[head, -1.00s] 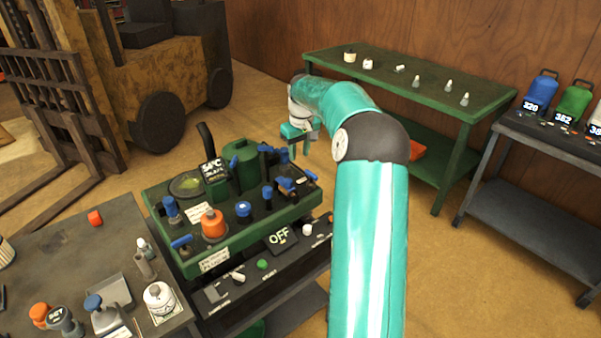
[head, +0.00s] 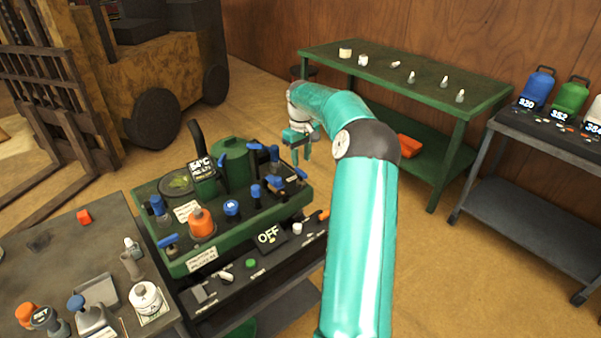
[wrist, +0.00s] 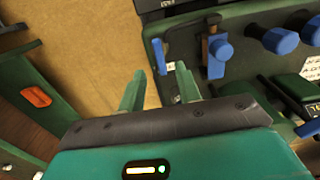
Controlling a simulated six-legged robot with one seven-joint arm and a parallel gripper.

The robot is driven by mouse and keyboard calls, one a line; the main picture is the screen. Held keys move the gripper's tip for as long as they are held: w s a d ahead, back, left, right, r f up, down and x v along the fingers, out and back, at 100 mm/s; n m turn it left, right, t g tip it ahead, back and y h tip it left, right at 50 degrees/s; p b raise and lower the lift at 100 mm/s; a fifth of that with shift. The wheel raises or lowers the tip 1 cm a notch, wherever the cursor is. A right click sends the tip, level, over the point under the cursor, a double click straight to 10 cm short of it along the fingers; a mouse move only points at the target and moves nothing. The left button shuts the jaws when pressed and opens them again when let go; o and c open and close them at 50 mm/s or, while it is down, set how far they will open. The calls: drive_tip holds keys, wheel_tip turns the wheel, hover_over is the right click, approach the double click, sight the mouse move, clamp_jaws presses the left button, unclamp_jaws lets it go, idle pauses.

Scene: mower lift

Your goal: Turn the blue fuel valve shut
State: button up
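Several blue handles and knobs sit on the green mower deck (head: 200,250); I cannot tell for sure which is the fuel valve. A blue lever (head: 276,184) lies low near the deck's right end, close to my gripper (head: 301,155). In the wrist view, my gripper (wrist: 158,92) is open and empty, with its two green fingers apart over bare floor beside the deck's edge. A brown fitting with a blue knob (wrist: 222,50) is right of the fingers. A blue part (wrist: 189,84) shows just beside the right finger; whether they touch is unclear.
An orange cap (head: 201,222) and a tall green canister (head: 231,160) stand on the deck. A black OFF panel (head: 268,235) is at its front. A green table (head: 440,90) stands behind my arm. Floor between it and the deck is clear.

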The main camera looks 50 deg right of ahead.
sight(301, 171)
wheel_tip(301, 171, down, 7)
drive_tip(key=shift+r, duration=0.1)
drive_tip(key=shift+c, duration=0.4)
clamp_jaws()
